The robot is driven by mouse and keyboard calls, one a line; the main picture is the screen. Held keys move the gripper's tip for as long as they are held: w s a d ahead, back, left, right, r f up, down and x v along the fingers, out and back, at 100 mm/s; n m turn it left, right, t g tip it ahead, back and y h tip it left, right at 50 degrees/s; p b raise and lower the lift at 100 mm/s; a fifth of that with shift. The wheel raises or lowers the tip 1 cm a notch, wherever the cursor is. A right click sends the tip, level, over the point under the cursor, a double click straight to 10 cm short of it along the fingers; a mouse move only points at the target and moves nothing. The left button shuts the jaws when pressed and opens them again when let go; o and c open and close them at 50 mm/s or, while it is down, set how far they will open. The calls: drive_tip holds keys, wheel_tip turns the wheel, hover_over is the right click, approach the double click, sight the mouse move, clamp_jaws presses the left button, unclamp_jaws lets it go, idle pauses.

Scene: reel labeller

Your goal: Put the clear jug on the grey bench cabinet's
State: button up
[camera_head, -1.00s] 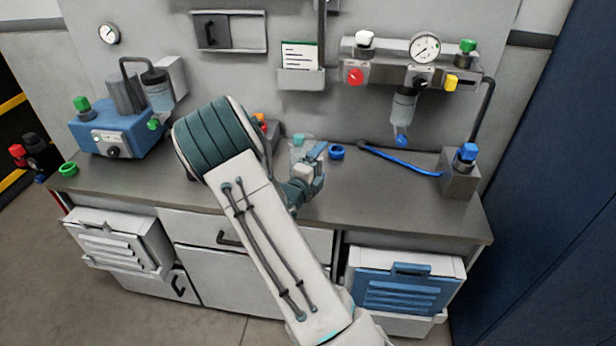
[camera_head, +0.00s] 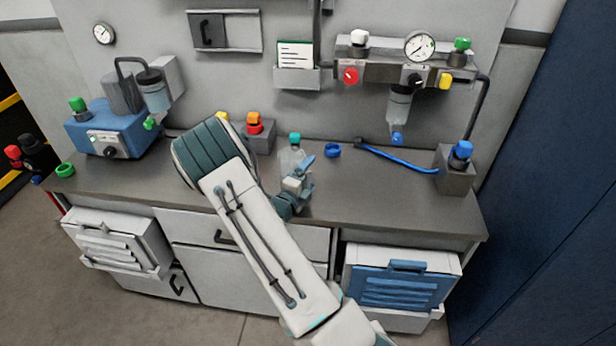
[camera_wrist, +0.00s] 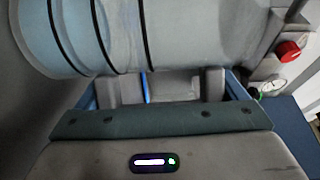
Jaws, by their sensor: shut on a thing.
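The clear jug (camera_head: 289,160) stands upright with a teal cap, toward the back of the bench cabinet's grey top (camera_head: 390,205). My gripper (camera_head: 298,181) is at the near side of the jug and shut on it. In the wrist view the jug (camera_wrist: 190,35) fills the top as a pale see-through cylinder with dark rings, lying across the jaws (camera_wrist: 165,87). The jug's lower part is partly hidden by my gripper in the head view. I cannot tell whether its base touches the bench.
A grey block with orange and red knobs (camera_head: 254,124) stands behind my arm. A blue ring (camera_head: 332,150) and a blue hose (camera_head: 400,160) lie to the jug's right. A blue device (camera_head: 108,130) stands at left. The front right of the top is clear.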

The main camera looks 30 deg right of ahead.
drive_tip(key=o, duration=0.9)
drive_tip(key=shift+c, duration=0.2)
drive_tip(key=shift+r, duration=0.2)
drive_tip(key=shift+s+a+f, duration=0.15)
drive_tip(key=shift+a, duration=0.2)
drive_tip(key=b+v, duration=0.2)
drive_tip(key=v, duration=0.9)
drive_tip(key=s+d+r+m+g+y, duration=0.2)
drive_tip(key=s+r+m+g, duration=0.2)
drive_tip(key=s+m+g, duration=0.55)
drive_tip(key=s+d+r+m+g+y, duration=0.2)
drive_tip(key=s+r+m, duration=0.3)
drive_tip(key=m, duration=0.9)
drive_tip(key=s+a+r+m+t+y, duration=0.2)
drive_tip(key=s+a+r+m+y, duration=0.1)
drive_tip(key=m, duration=0.6)
drive_tip(key=s+a+r+m+t+y, duration=0.2)
drive_tip(key=s+a+r+m+y, duration=0.2)
drive_tip(key=a+m, duration=0.5)
drive_tip(key=shift+s+m+y, duration=0.75)
drive_tip(key=shift+s+y, duration=0.6)
drive_tip(key=shift+y, duration=0.55)
